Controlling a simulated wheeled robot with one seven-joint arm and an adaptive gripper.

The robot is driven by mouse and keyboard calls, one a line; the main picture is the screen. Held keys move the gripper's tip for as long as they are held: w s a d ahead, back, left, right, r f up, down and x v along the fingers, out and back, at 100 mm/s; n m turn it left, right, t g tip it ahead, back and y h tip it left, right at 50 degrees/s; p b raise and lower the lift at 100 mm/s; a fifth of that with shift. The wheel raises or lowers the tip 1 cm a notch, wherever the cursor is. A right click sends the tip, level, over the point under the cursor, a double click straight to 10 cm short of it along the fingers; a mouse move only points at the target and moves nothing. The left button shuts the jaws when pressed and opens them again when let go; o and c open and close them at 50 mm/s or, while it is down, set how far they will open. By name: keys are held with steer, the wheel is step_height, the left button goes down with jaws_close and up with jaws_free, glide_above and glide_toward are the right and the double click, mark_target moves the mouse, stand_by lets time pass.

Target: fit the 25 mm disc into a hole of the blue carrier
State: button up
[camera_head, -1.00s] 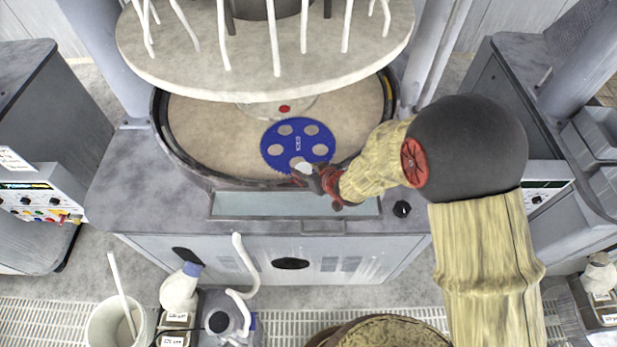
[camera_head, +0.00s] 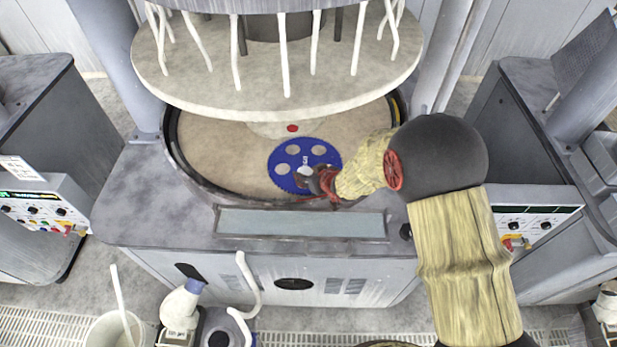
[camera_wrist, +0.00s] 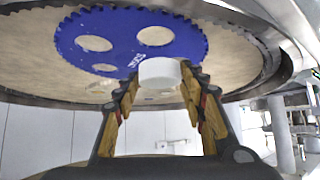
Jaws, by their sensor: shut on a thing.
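The blue carrier (camera_head: 318,156), a toothed disc with several round holes, lies on the beige platen (camera_head: 230,150) near its front. My gripper (camera_head: 314,182) is over the front edge of the carrier. In the wrist view my gripper (camera_wrist: 160,88) is shut on the white 25 mm disc (camera_wrist: 160,72), whose pale face shows between the fingertips. The carrier also shows in the wrist view (camera_wrist: 120,45), beyond the disc, with open holes beside it. The disc hides part of the carrier, and I cannot tell whether it touches the carrier or is over a hole.
A dark rim (camera_head: 190,178) rings the platen. A large round upper plate (camera_head: 270,75) with white hoses hangs above its rear. A grey-blue strip (camera_head: 300,224) lies on the machine's front ledge. A spray bottle (camera_head: 181,303) and a white bucket (camera_head: 112,330) stand in front.

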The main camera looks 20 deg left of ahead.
steer(key=shift+w+a+f+b, duration=0.3)
steer(key=shift+w+f, duration=0.2)
steer(key=shift+f, duration=0.2)
steer(key=shift+w+f+b, duration=0.15)
steer(key=shift+f+b, duration=0.4)
steer(key=shift+f, duration=0.25)
steer(key=shift+f+b, duration=0.7)
steer(key=shift+f, duration=0.2)
steer(key=shift+f, duration=0.35)
steer(key=o, duration=1.3)
steer(key=shift+f, duration=0.1)
steer(key=shift+c, duration=0.2)
steer(key=v, duration=1.2)
steer(key=shift+r, duration=0.2)
